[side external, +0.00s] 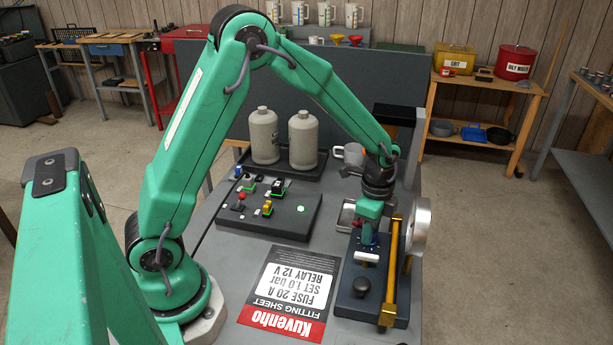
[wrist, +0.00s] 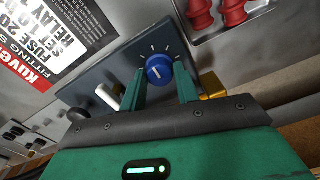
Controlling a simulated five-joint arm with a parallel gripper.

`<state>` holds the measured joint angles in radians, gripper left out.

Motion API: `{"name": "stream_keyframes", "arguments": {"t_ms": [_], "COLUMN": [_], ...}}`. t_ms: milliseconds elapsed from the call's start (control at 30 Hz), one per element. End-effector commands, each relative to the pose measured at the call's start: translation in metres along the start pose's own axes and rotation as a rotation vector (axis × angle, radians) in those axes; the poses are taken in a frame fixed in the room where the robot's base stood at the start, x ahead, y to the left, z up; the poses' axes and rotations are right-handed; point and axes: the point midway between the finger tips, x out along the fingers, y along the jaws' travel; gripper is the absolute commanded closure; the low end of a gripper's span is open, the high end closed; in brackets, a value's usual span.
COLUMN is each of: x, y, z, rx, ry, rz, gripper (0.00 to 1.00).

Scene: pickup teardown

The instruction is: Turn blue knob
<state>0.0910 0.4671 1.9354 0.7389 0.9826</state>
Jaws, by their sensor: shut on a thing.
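The blue knob (wrist: 159,69) has a white pointer line and sits on a dark panel (wrist: 112,72) with white tick marks around it. My gripper (wrist: 160,80) is shut on the knob, with one green finger on each side of it. In the side external view my gripper (side external: 369,236) points down onto the dark panel (side external: 345,285), and the knob is mostly hidden by the fingers there. A white lever (side external: 366,257) and a black round knob (side external: 361,287) are on the same panel, nearer the camera.
A brass pipe (side external: 391,285) and a round gauge (side external: 419,228) stand close to the right of my gripper. A fitting sheet (side external: 288,293) lies left of the panel. A board with switches (side external: 265,213) and two grey canisters (side external: 303,140) stand farther back. Red ribbed parts (wrist: 232,12) lie in a tray.

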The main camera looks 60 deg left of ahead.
Motion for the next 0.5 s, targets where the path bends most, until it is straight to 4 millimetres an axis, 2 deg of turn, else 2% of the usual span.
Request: {"name": "stream_keyframes", "arguments": {"t_ms": [300,500], "x": [-0.0012,-0.0011], "y": [-0.0002,-0.0002], "z": [0.0011,0.0011], "rx": [-0.279,-0.395], "ry": [-0.001,-0.001], "rz": [0.001,0.001], "gripper": [0.92,0.92]}}
